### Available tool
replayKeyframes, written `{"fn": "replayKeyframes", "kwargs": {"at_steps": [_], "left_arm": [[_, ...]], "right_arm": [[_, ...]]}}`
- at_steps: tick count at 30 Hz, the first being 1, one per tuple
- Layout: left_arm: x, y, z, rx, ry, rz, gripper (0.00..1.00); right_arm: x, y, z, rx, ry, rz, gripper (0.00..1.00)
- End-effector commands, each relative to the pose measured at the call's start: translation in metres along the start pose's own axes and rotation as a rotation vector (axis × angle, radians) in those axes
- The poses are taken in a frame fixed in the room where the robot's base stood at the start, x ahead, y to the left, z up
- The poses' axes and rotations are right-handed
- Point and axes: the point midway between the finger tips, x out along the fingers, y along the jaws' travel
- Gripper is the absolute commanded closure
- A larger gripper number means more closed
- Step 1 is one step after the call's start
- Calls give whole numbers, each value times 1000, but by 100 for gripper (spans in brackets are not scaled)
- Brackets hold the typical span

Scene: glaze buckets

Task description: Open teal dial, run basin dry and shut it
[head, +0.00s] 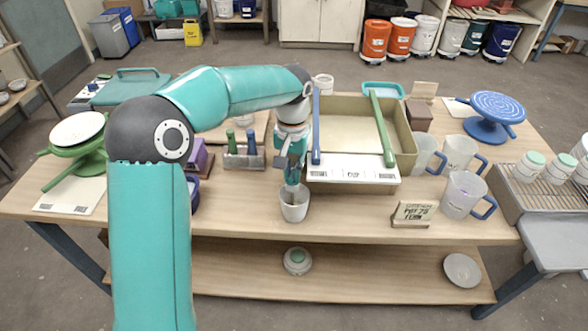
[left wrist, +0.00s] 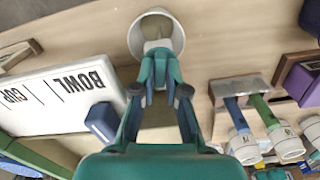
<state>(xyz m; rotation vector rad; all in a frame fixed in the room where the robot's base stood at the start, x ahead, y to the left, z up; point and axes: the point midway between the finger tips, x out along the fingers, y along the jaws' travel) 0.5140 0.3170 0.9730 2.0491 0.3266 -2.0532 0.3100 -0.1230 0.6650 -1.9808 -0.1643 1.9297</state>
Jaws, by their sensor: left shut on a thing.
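My left gripper (head: 292,178) reaches down in front of the basin's left front corner. Whether the cup touches the table is hard to tell. The beige basin (head: 405,135) stands at the table's middle back, with a blue bar (head: 316,128) and a green bar (head: 382,128) across it. A white label board (head: 352,174) lies along its front. I cannot make out a teal dial on the basin.
A block of green- and blue-handled tools (head: 243,157) stands left. A blue turntable (head: 492,108) is at the right, a green one (head: 78,150) at the left. The table's front edge is close.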

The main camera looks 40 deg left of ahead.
Motion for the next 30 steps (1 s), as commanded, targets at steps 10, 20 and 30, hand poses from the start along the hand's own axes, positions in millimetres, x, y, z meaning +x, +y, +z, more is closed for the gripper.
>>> {"fn": "replayKeyframes", "kwargs": {"at_steps": [10, 20, 30], "left_arm": [[-4, 0, -4, -1, 16, 4, 79], [-1, 1, -1, 1, 5, 3, 62], [-2, 2, 0, 2, 1, 3, 62]], "right_arm": [[0, 0, 0, 0, 0, 0, 0], [0, 0, 0, 0, 0, 0, 0], [0, 0, 0, 0, 0, 0, 0]]}}
